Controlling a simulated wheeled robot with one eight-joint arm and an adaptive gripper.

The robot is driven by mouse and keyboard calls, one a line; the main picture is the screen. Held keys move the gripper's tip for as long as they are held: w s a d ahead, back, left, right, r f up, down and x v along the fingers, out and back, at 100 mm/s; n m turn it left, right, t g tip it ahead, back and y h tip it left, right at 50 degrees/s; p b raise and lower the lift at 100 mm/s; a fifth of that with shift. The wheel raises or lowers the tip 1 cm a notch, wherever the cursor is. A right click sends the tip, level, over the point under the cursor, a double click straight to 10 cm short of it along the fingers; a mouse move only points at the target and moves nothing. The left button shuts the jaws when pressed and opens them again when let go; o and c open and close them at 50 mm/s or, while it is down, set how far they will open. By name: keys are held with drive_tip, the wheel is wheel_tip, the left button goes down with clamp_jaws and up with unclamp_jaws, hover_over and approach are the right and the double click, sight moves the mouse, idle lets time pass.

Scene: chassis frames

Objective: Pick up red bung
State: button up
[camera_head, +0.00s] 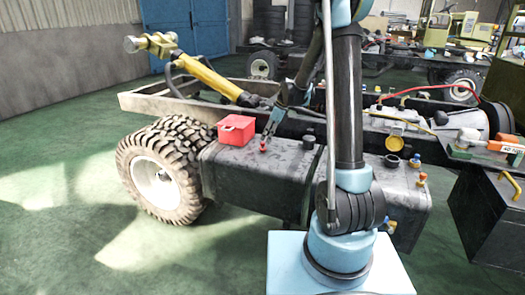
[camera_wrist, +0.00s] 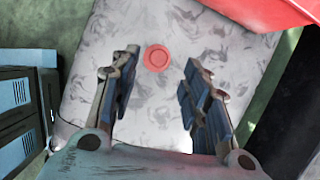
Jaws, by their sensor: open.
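In the wrist view the red bung (camera_wrist: 156,57) shows as a small round disc seen from above, on the tank's mottled pale surface (camera_wrist: 225,60). My gripper (camera_head: 268,132) points down towards it in the head view. In the wrist view my gripper (camera_wrist: 162,70) has its fingers wide apart, with nothing held. The bung appears between the fingertips, closer to the left one. I cannot tell the exact height gap.
A red box (camera_head: 236,129) stands on the tank just left of my gripper; its edge also shows in the wrist view (camera_wrist: 270,12). A black cap (camera_head: 308,142) is to the right. A large tyre (camera_head: 160,170) and a yellow cylinder (camera_head: 208,78) are nearby.

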sight(263, 143)
drive_tip(key=shift+x, duration=3.45)
drive_tip(key=shift+s, duration=0.15)
drive_tip(key=c, duration=0.8)
